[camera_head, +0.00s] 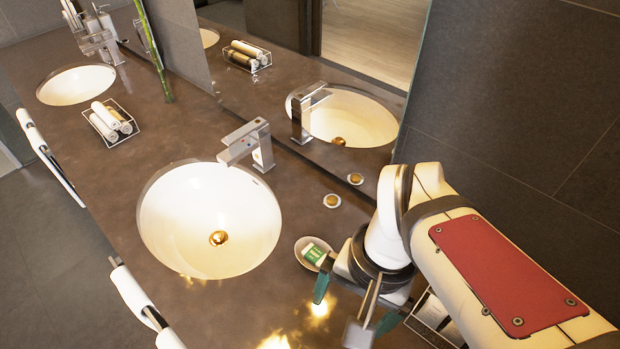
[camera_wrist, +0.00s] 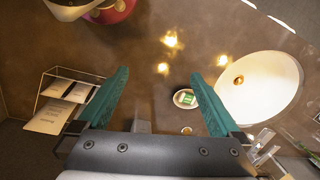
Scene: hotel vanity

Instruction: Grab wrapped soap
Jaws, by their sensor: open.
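The wrapped soap (camera_head: 315,253) is a small green and white packet lying in a small pale oval dish (camera_head: 300,243) on the brown counter, right of the near sink. In the wrist view the soap (camera_wrist: 188,99) appears between the two fingers, close to the right one. My gripper (camera_head: 352,303) has teal fingers. They are spread apart, with nothing between them, and seem to be above the counter. In the wrist view my gripper (camera_wrist: 160,73) looks down past the dish. In the head view my wrist is beside the dish and may cover part of its right side.
The near sink (camera_head: 170,220) and its square faucet (camera_head: 246,145) are left of the dish. A wire rack with packets (camera_head: 432,312) stands to the right, partly hidden by my arm. A small round item (camera_head: 332,201) lies behind the dish. The mirror rises at the back.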

